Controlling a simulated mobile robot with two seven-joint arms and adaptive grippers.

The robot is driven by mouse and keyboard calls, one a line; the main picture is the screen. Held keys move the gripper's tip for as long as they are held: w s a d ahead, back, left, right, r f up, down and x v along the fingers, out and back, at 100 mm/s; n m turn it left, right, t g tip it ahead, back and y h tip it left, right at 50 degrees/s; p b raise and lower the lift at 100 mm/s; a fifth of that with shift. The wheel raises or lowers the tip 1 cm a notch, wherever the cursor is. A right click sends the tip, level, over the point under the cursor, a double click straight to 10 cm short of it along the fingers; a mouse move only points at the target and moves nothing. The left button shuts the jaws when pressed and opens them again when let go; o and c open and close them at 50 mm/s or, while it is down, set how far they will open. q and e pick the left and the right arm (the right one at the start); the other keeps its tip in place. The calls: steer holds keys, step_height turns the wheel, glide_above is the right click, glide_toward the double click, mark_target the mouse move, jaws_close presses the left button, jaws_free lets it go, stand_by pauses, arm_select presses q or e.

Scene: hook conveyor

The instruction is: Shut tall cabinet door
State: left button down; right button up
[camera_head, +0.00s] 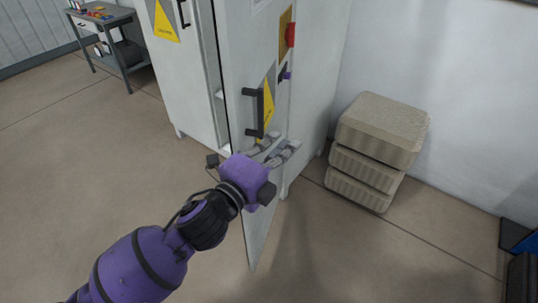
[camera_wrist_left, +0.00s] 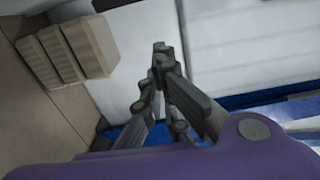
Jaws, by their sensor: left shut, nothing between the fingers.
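The tall light-grey cabinet (camera_head: 315,95) stands against the back wall. Its right door (camera_head: 238,60) stands open, swung out toward me, with a dark gap and a bit of shelf at its left edge. The door has a black handle (camera_head: 258,112) and a yellow warning label. The other door (camera_head: 185,65) looks shut. My left arm's purple wrist is in front of the lower part of the open door; contact cannot be told. In the left wrist view my left gripper (camera_wrist_left: 160,50) is shut and empty. My right gripper is not in view.
Beige stacked boxes (camera_head: 378,135) stand right of the cabinet and also show in the left wrist view (camera_wrist_left: 75,45). A grey workbench (camera_head: 110,22) with small items is at the far left. The floor at the left is clear. A dark and blue object (camera_head: 518,238) sits at the right edge.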

arm_select(q)
steer(key=w, duration=0.1)
steer(key=w+a, duration=0.1)
steer(key=w+p, duration=0.1)
steer(key=w, duration=0.1)
steer(key=shift+a, duration=0.4)
steer(key=shift+a, duration=0.15)
